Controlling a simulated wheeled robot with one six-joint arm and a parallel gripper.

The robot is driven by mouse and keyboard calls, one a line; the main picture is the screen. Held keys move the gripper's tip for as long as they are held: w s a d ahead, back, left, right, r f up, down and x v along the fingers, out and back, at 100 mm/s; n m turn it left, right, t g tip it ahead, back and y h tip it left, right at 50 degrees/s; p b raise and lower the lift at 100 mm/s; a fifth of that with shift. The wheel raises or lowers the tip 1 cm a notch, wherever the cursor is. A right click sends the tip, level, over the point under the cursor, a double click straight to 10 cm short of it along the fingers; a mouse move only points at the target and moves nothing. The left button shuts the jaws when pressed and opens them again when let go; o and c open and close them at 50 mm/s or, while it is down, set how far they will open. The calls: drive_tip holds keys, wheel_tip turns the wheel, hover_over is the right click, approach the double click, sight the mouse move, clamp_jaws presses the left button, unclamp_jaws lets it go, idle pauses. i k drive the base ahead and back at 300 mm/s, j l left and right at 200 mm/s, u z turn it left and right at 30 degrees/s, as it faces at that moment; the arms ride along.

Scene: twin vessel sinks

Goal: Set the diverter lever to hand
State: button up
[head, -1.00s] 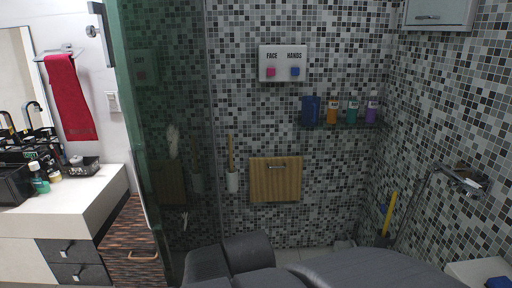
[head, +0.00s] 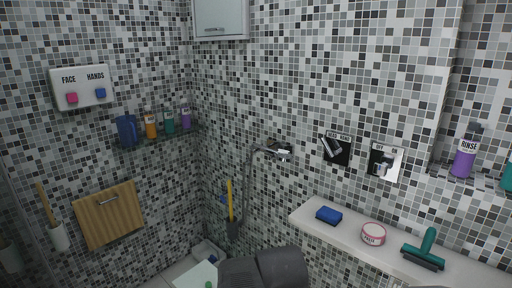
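The diverter lever (head: 331,148) is a pale metal lever on a black square plate (head: 345,156) on the tiled wall, right of centre in the head view. Two small words run along the plate's top edge; they look like HEAD on the left and HAND on the right. The lever lies tilted, its upper end toward the upper left, on the side of the left word. My gripper is not in view; only dark grey parts of my arm show at the bottom centre, well below the plate and apart from it.
A shower fitting with a hose (head: 281,154) is to the left. Below, a white ledge (head: 335,234) holds a blue sponge (head: 328,215), a pink-rimmed tin (head: 373,233) and a green squeegee (head: 425,249).

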sight(331, 154)
drive_tip(key=j+z, duration=0.1)
drive_tip(key=z, duration=0.6)
